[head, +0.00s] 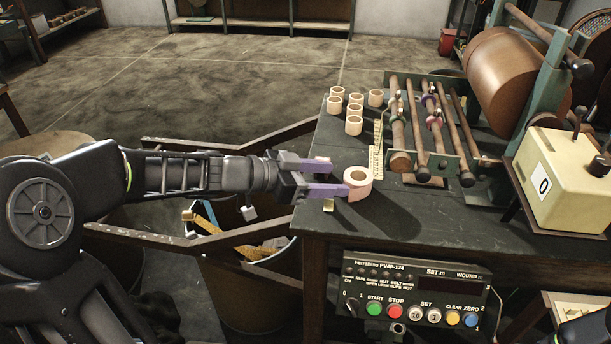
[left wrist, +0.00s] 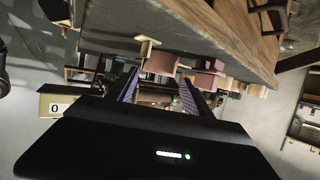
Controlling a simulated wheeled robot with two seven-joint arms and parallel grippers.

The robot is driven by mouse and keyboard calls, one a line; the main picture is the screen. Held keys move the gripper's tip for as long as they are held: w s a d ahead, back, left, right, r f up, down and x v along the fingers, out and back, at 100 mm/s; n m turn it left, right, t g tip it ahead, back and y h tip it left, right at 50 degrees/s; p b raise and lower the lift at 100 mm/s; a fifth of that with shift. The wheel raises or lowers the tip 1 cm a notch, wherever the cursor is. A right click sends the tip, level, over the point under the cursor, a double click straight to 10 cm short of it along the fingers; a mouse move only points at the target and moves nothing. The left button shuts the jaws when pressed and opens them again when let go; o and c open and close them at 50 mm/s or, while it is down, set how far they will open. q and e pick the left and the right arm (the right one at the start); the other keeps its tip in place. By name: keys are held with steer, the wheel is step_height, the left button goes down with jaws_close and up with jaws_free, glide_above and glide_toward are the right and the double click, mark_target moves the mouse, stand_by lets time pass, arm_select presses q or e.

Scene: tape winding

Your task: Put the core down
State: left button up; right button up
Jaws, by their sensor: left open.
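A pale cream core (head: 357,191), a short hollow ring with its hole facing up, sits upright at the near left part of the dark worktable (head: 430,215). My left gripper (head: 329,176) reaches in from the left, low over the table's left edge, with its purple-padded fingers spread. The fingertips are right beside the core; I cannot tell if the near one touches it. In the left wrist view the two fingers of my left gripper (left wrist: 159,92) are apart, with pinkish pieces beyond them. My right gripper is not in view.
Several similar cores (head: 354,125) stand in a group farther back, beside a yellowish ruler strip (head: 376,150). A winding machine with rollers (head: 419,130) and a brown drum (head: 505,75) stands to the right. A cream box marked 0 (head: 565,180) is at the right edge.

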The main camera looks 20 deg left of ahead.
arm_select(q)
steer(key=v, duration=0.5)
steer(key=shift+s+a+r, duration=0.15)
steer(key=shift+s+a, duration=0.1)
steer(key=shift+o, duration=0.3)
stand_by(1.2)
